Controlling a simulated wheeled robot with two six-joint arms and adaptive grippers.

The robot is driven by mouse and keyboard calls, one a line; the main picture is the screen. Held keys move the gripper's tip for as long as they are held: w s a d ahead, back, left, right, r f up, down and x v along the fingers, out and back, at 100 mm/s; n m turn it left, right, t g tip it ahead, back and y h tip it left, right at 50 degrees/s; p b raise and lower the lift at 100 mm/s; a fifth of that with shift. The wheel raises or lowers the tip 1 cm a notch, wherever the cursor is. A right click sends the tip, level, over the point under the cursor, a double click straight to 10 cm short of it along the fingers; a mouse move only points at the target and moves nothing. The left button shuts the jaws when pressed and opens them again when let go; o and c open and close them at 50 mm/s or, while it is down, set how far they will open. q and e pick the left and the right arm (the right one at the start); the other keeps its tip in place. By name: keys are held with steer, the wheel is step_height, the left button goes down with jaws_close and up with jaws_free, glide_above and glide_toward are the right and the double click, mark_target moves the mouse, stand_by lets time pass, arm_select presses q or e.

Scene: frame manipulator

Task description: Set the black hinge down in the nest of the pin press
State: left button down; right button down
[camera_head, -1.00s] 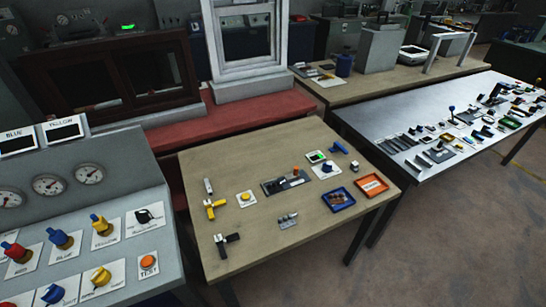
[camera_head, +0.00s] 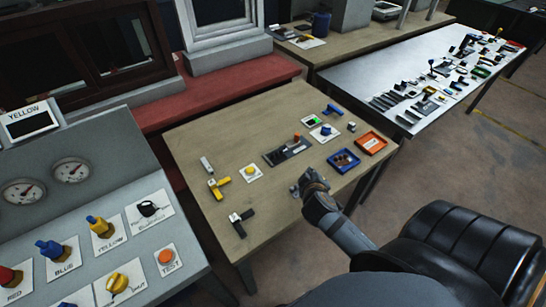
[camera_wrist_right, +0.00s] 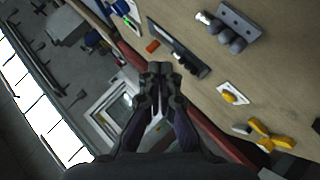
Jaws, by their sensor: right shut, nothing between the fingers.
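The black hinge (camera_head: 240,220) lies on the near left part of the wooden table in the head view. In the wrist view my right gripper (camera_wrist_right: 158,75) is shut and empty. My left gripper is not in view.
A yellow hinge (camera_head: 219,187) and a yellow button (camera_head: 251,173) lie left of the press. A grey block with round parts (camera_wrist_right: 235,28) lies near my gripper. Blue (camera_head: 343,161) and orange (camera_head: 371,143) trays stand at the right. Bare wood separates the black hinge and press.

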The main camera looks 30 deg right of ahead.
steer(key=w+r+n+t, duration=0.6)
steer(key=r, duration=0.3)
steer(key=w+a+r+n+t+y, duration=0.3)
steer(key=a+n+y, duration=0.5)
steer(key=n, duration=0.5)
steer(key=n+g, duration=1)
steer(key=n, duration=0.4)
glide_toward(279, 157)
steer(key=s+r, duration=0.3)
steer(key=s, duration=0.4)
steer(key=w+f+b, duration=0.1)
steer(key=f+b, duration=0.1)
steer(key=shift+w+f+h+b, duration=0.2)
steer(key=shift+w+h+b, duration=0.1)
steer(key=shift+w, duration=0.05)
steer(key=x, duration=0.6)
steer(key=shift+w+b, duration=0.35)
steer(key=shift+w, duration=0.15)
steer(key=shift+w+a+f+p, duration=0.1)
steer(key=shift+w+p, duration=0.1)
steer(key=shift+w, duration=0.85)
steer(key=shift+w+a+f+p, duration=0.1)
steer(key=shift+w+a+p, duration=0.05)
steer(key=shift+w, duration=0.9)
